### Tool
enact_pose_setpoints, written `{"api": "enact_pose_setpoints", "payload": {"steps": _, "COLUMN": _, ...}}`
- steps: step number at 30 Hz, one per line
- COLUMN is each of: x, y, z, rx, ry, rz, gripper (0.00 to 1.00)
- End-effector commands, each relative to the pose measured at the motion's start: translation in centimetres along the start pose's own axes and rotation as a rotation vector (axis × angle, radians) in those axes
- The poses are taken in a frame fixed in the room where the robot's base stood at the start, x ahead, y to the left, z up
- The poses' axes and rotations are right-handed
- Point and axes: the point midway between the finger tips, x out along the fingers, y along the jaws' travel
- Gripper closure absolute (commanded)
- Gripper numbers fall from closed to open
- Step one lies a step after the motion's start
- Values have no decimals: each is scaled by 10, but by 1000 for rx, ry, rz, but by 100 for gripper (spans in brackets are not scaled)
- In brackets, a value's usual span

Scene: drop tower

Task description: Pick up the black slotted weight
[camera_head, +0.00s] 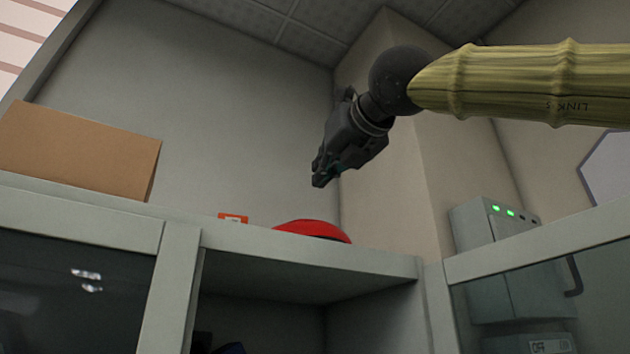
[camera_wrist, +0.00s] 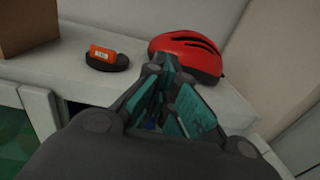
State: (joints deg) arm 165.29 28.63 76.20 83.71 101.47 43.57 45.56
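A small black disc-like thing (camera_wrist: 122,64), which looks like the black slotted weight, lies on top of the pale cabinet in the wrist view. An orange piece with a pale label (camera_wrist: 102,53) is on it or against it; I cannot tell which. In the head view only the orange piece (camera_head: 233,218) shows above the cabinet's edge, and the black part is hidden. My gripper (camera_head: 322,181) is in the air above the cabinet top, to the right of the weight. In the wrist view its teal-padded fingers (camera_wrist: 172,80) stand apart with nothing between them.
A red helmet (camera_head: 312,230) sits on the cabinet top to the right of the weight, beyond my fingers in the wrist view (camera_wrist: 190,56). A brown box (camera_head: 80,150) stands at the left. A grey unit with green lights (camera_head: 485,222) is at the right. Bare cabinet top surrounds the weight.

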Motion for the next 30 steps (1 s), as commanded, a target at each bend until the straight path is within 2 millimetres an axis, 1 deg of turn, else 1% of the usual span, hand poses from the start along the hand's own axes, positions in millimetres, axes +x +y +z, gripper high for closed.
{"api": "enact_pose_setpoints", "payload": {"steps": 8, "x": -1, "y": 0, "z": 1, "rx": 0, "ry": -2, "rz": 1, "gripper": 100}}
{"api": "enact_pose_setpoints", "payload": {"steps": 9, "x": -1, "y": 0, "z": 2, "rx": 0, "ry": -2, "rz": 1, "gripper": 96}}
{"api": "enact_pose_setpoints", "payload": {"steps": 11, "x": -1, "y": 0, "z": 2, "rx": 0, "ry": -2, "rz": 1, "gripper": 85}}
{"api": "enact_pose_setpoints", "payload": {"steps": 15, "x": -1, "y": 0, "z": 2, "rx": 0, "ry": -3, "rz": 1, "gripper": 60}}
{"api": "enact_pose_setpoints", "payload": {"steps": 20, "x": -1, "y": 0, "z": 2, "rx": 0, "ry": -3, "rz": 1, "gripper": 31}}
{"api": "enact_pose_setpoints", "payload": {"steps": 21, "x": -1, "y": 0, "z": 2, "rx": 0, "ry": -3, "rz": 1, "gripper": 24}}
{"api": "enact_pose_setpoints", "payload": {"steps": 22, "x": -1, "y": 0, "z": 2, "rx": 0, "ry": -3, "rz": 1, "gripper": 20}}
{"api": "enact_pose_setpoints", "payload": {"steps": 30, "x": -1, "y": 0, "z": 2, "rx": 0, "ry": -3, "rz": 1, "gripper": 20}}
